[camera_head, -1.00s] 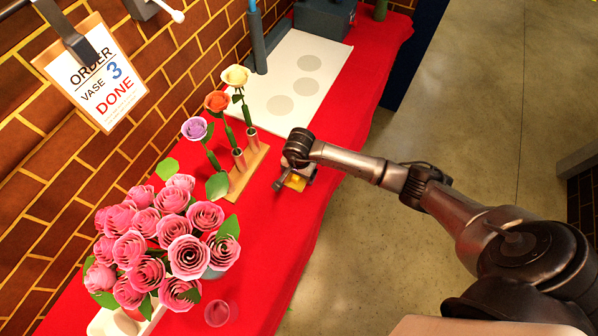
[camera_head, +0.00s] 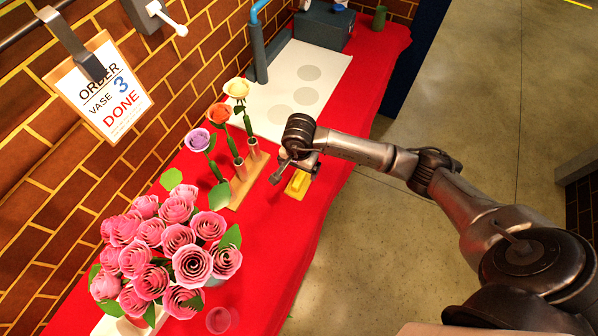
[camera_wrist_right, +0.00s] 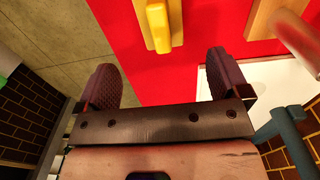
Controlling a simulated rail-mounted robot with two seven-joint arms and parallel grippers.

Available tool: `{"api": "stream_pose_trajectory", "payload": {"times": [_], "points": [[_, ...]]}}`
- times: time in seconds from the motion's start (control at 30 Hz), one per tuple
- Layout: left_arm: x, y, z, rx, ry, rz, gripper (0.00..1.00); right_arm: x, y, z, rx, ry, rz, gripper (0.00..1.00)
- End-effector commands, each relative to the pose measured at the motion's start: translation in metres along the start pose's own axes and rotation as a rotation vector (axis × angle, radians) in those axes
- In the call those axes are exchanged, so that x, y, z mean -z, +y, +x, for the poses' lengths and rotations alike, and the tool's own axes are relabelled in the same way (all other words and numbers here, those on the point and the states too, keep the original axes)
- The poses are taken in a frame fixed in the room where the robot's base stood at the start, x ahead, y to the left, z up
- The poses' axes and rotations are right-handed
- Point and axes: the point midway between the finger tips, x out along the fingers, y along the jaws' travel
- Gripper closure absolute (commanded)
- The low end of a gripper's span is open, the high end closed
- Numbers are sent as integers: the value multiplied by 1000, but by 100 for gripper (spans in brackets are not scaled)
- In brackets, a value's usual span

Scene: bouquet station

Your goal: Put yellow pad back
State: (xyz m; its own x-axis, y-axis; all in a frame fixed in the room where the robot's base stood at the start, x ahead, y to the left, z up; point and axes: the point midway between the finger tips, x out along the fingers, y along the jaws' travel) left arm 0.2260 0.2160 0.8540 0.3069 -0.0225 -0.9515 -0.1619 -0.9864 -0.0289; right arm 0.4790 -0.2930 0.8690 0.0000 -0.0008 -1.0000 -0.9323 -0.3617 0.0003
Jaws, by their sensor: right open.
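The yellow pad (camera_head: 298,184) sits on the red-covered table near its right edge, beside the flower holder. It also shows at the top of the right wrist view (camera_wrist_right: 158,28), lying on a flat yellowish base. My right gripper (camera_head: 292,168) is just behind the pad in the head view and partly overlaps its upper end. In the right wrist view its two dark fingers (camera_wrist_right: 163,82) are spread wide with nothing between them. The pad lies beyond the fingertips, apart from them. My left gripper is in neither view.
A wooden holder (camera_head: 243,184) with several paper roses stands left of my gripper. A large pink bouquet (camera_head: 172,262) fills the near left. A white board with grey circles (camera_head: 307,72) lies farther back. An order sign (camera_head: 112,98) hangs on the brick wall.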

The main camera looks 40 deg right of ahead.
Motion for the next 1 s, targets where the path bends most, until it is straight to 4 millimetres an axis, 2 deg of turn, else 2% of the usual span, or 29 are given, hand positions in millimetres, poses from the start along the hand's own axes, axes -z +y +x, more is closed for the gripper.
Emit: {"api": "stream_pose_trajectory", "payload": {"times": [0.03, 0.2, 0.47, 0.57, 0.67, 0.73, 0.8, 0.9, 1.0], "points": [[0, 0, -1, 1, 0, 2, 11, 1, -1, -8, 3, 2, -1, 6], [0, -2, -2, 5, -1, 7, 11, 0, 0, -21, 1, 1, -1, 6], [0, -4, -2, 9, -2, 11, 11, -7, -1, -24, 15, -26, 1, 6], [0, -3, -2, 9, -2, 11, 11, -34, -8, -19, 81, -134, 17, 6], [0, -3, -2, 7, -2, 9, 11, -85, -18, -20, 197, -359, 72, 6], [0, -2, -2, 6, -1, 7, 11, -128, -25, -30, 287, -576, 150, 6], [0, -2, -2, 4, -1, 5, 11, -166, -31, -51, 368, -819, 261, 6], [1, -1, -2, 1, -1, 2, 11, -202, -37, -90, 444, -1167, 465, 6], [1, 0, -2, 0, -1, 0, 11, -214, -40, -131, 475, -1511, 716, 6]]}}
